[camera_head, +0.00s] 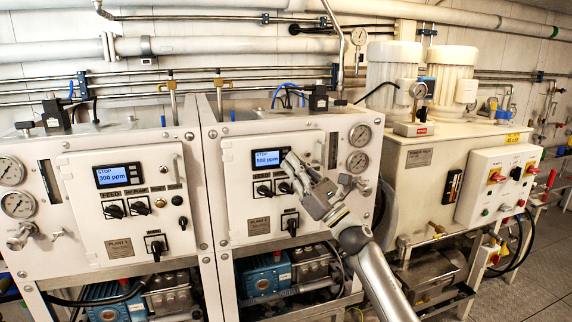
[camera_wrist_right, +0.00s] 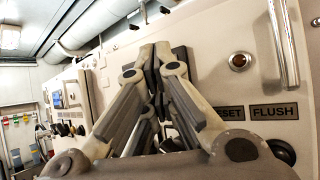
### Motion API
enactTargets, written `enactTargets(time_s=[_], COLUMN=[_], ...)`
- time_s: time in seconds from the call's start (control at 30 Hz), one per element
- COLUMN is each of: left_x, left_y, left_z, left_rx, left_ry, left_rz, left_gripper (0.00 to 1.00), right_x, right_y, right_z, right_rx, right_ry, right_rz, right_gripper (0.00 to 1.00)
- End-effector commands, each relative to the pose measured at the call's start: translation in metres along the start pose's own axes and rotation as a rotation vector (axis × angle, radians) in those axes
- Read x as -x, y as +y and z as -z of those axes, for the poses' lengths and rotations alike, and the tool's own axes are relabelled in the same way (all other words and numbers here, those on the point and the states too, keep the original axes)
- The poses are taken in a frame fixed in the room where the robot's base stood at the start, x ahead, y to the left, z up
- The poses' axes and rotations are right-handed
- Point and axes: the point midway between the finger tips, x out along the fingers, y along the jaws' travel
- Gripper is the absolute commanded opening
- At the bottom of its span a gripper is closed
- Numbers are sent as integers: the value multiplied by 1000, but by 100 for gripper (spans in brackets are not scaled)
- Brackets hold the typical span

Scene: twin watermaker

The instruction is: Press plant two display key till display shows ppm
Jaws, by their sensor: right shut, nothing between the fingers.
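Two white plant panels stand side by side in the head view. The right panel (camera_head: 237,205) has a small blue display (camera_head: 267,158) that appears to read STOP and a ppm value. My right gripper (camera_head: 291,162) is shut and empty, its fingertips at the display's right edge, hiding the keys there. I cannot tell whether the tips touch a key. The left panel (camera_head: 85,215) has a like display (camera_head: 111,176) showing STOP and a ppm value. In the wrist view my right gripper (camera_wrist_right: 160,55) points at the white panel face. My left gripper is not in view.
Black FEED knobs (camera_head: 264,190) and a lower knob (camera_head: 290,224) sit below the right display. Round gauges (camera_head: 359,135) are to its right.

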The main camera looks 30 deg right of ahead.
Motion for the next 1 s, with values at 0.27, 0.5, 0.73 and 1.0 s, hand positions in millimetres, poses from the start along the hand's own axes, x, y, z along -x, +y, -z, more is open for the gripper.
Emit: enactTargets(time_s=[0.27, 0.5, 0.73, 1.0], left_x=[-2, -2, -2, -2], left_y=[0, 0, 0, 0], left_z=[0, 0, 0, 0], left_rx=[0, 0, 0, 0], left_ry=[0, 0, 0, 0], left_rz=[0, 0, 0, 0], left_gripper=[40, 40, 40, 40], right_x=[10, 10, 17, 37], right_y=[6, 7, 12, 26], right_z=[-6, -7, -11, -25], right_rx=[1, 1, 0, 0], right_ry=[0, 0, 1, 2], right_rz=[1, 1, -1, 0], right_gripper=[0, 0, 0, 0])
